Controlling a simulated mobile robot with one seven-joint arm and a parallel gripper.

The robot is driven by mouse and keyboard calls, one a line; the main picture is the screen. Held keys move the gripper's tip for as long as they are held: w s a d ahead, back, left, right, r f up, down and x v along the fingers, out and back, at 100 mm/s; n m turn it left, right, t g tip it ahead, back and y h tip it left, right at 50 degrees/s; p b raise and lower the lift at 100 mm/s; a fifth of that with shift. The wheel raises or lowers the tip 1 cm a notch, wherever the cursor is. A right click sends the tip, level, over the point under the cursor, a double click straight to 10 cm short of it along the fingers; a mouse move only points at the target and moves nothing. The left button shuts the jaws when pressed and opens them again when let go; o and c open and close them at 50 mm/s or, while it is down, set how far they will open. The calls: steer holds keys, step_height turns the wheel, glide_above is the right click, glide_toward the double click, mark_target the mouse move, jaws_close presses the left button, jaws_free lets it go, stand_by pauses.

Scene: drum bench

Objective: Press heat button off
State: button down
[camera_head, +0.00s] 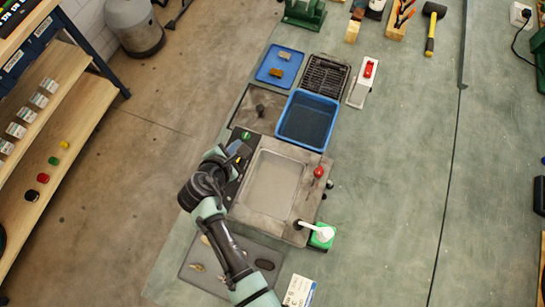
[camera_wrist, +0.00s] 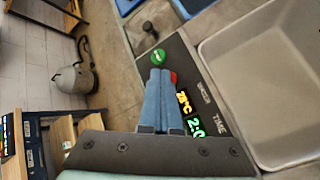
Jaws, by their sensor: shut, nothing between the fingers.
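The heated bath unit (camera_head: 240,218) stands on the bench with a metal basin (camera_head: 272,185) and a dark control panel along its left side. My gripper (camera_head: 240,151) is shut and empty over the panel's upper part. In the wrist view my blue fingers (camera_wrist: 160,74) point at the panel. A round green button (camera_wrist: 157,57) shows just beyond the fingertips; it also shows in the head view (camera_head: 246,135). A red button (camera_wrist: 174,78) is right beside the fingertips, partly hidden. Contact cannot be told. An orange temperature readout (camera_wrist: 184,100) and a green time readout (camera_wrist: 195,127) are lit.
A blue water tub (camera_head: 307,119) and a metal plate with a dark knob (camera_head: 258,108) lie beyond the unit.

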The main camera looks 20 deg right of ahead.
steer(key=shift+r+p, duration=0.5)
step_height(320, 180, up, 6)
steer(key=p, duration=0.6)
stand_by(0.4)
steer(key=shift+w, duration=0.1)
